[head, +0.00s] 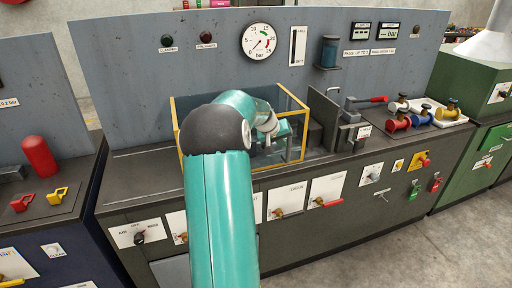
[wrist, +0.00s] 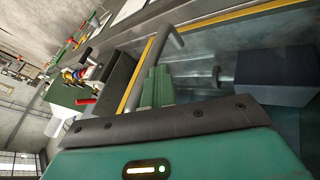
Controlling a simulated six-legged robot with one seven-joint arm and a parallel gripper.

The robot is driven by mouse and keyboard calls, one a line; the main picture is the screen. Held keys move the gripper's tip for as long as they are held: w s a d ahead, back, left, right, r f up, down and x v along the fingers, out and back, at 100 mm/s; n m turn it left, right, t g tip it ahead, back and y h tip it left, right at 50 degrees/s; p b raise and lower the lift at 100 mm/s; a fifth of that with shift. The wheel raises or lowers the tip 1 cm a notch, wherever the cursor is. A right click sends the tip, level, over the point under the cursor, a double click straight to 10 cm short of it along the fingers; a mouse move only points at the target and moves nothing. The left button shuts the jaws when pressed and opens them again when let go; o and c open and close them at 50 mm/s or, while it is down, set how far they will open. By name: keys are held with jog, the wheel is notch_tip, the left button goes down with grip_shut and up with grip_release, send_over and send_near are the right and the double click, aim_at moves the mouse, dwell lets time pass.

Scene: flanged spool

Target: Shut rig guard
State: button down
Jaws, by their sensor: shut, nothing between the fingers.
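The rig guard (head: 294,97) is a clear box with yellow edges on the dark bench top, below the round gauge. My teal arm hides much of its front and middle, and I cannot tell how far it stands open. In the wrist view, a yellow edge of the guard (wrist: 145,70) runs beside a grey bent bar (wrist: 172,37), with clear panel to the right. My gripper (wrist: 156,86) shows its green fingers together, empty, close to the grey bar; I cannot tell whether they touch it. In the head view my arm's end is at the guard, its fingers unclear.
A grey plate (head: 322,110) and a vise-like fixture with a red handle (head: 378,99) stand right of the guard. The back panel (head: 130,75) rises behind, and levers and valves line the bench front.

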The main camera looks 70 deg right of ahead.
jog(key=s+d, duration=1)
jog(key=s, duration=0.3)
jog(key=shift+s+d, duration=0.2)
jog(key=shift+s, duration=0.15)
jog(key=shift+r, duration=0.15)
jog(key=w+a+r, duration=0.6)
jog(key=a+r, duration=0.1)
jog(key=shift+w+a+r, duration=0.2)
jog(key=shift+w+r, duration=0.1)
jog(key=shift+r, duration=0.1)
